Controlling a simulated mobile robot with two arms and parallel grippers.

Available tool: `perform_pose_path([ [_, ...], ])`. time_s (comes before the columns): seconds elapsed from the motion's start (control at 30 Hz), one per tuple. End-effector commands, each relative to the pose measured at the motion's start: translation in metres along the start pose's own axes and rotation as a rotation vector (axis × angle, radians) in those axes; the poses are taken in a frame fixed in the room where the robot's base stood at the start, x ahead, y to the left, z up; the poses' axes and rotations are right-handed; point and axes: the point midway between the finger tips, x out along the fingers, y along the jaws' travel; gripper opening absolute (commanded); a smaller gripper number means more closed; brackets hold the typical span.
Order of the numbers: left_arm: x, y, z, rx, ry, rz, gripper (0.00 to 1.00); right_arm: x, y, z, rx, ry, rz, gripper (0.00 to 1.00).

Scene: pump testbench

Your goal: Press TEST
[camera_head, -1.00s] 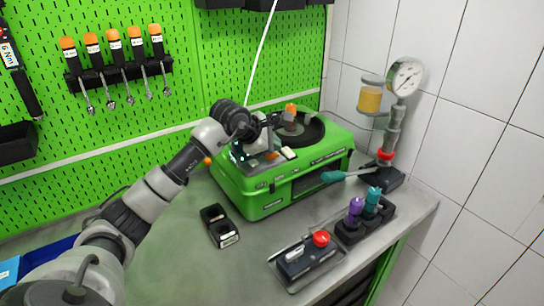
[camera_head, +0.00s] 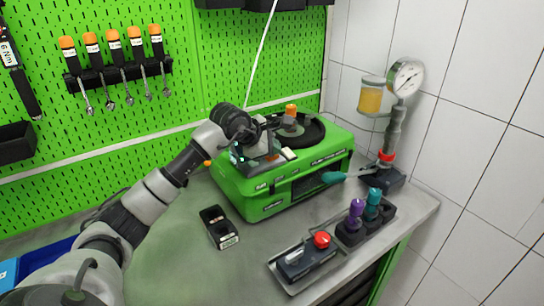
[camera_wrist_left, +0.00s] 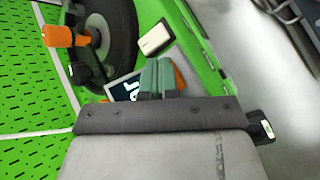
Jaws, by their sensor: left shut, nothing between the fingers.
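The green pump testbench (camera_head: 262,205) stands on the grey worktop. On its top left are a small dark display (camera_wrist_left: 122,90), a cream button (camera_head: 288,154) and an orange button (camera_wrist_left: 179,77). The cream button also shows in the left wrist view (camera_wrist_left: 155,38). My left gripper (camera_head: 268,155) is shut and empty, low over this panel. In the left wrist view its teal fingertips (camera_wrist_left: 158,66) overlap the orange button and hide most of it. I cannot tell whether they touch it. No TEST label is readable. My right gripper is not in view.
A round black platter (camera_head: 305,132) with an orange knob (camera_head: 291,110) is on the testbench. A gauge stand (camera_head: 395,120) is behind it at right. A small black holder (camera_head: 219,227), a tray with a red knob (camera_head: 321,240) and a purple-and-teal tool rack stand in front.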

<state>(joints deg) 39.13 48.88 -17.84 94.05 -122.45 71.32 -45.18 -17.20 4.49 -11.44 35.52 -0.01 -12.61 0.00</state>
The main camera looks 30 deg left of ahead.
Motion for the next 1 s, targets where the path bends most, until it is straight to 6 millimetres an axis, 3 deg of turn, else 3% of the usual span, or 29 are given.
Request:
perform_pose_path([
  [0.53,0.002,-0.002,-0.002,0.0,0.001,-0.002,0.0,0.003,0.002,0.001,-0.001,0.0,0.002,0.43],
  [1.0,-0.01,0.007,0.007,0.0,0.0,-0.002,0.0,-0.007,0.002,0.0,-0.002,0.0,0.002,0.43],
])
